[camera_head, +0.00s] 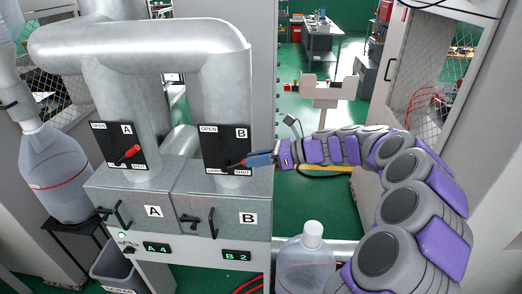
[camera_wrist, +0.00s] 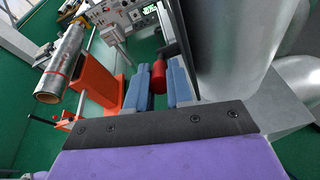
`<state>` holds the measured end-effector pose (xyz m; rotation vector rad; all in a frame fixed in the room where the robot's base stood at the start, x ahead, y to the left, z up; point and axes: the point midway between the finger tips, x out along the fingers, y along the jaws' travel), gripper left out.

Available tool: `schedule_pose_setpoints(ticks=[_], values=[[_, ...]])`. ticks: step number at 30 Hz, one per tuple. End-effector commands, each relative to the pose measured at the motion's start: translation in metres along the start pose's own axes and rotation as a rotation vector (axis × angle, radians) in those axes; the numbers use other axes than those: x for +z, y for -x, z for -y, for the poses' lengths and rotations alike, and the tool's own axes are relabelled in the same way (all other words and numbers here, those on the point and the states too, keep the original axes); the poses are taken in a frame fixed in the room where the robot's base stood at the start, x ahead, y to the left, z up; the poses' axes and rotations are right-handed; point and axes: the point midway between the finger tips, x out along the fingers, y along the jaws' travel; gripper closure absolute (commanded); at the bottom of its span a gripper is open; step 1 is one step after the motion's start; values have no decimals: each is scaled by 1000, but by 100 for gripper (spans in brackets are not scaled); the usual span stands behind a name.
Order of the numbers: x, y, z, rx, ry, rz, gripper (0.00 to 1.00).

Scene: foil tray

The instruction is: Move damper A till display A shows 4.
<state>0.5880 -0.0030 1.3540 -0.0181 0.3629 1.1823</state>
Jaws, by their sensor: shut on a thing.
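Damper A's red handle (camera_head: 128,153) is on the black plate marked A (camera_head: 118,143), at the left of the head view, and it slants up to the right. Display A (camera_head: 157,247) reads 4. My gripper (camera_head: 247,161) is at damper B's plate (camera_head: 225,143), right of damper A and apart from it. Its blue fingers are shut on damper B's handle, whose red grip (camera_wrist: 158,82) shows between them in the wrist view. Display B (camera_head: 237,255) reads 2.
Silver ducts (camera_head: 140,42) rise above both plates. Grey boxes marked A (camera_head: 140,203) and B (camera_head: 222,210) sit below, with black latches. A clear jug (camera_head: 305,262) stands at the lower middle. An orange stand (camera_wrist: 97,82) shows in the wrist view.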

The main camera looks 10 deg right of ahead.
Motion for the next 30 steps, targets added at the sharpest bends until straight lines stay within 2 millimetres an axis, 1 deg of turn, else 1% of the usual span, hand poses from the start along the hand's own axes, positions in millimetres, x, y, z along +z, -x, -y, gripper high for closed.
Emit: schedule_pose_setpoints(ticks=[1, 3, 17, 18, 21, 26, 30], values=[[4, -1, -2, 2, -2, -21, 100], [4, -2, -2, -1, -1, -38, 100], [1, -4, -2, -5, 1, -63, 100], [1, -4, -2, -5, 0, -63, 77], [2, -3, -2, -5, 0, -62, 68], [2, 1, -2, -7, 2, -57, 68], [3, 9, 0, -7, 1, -53, 68]])
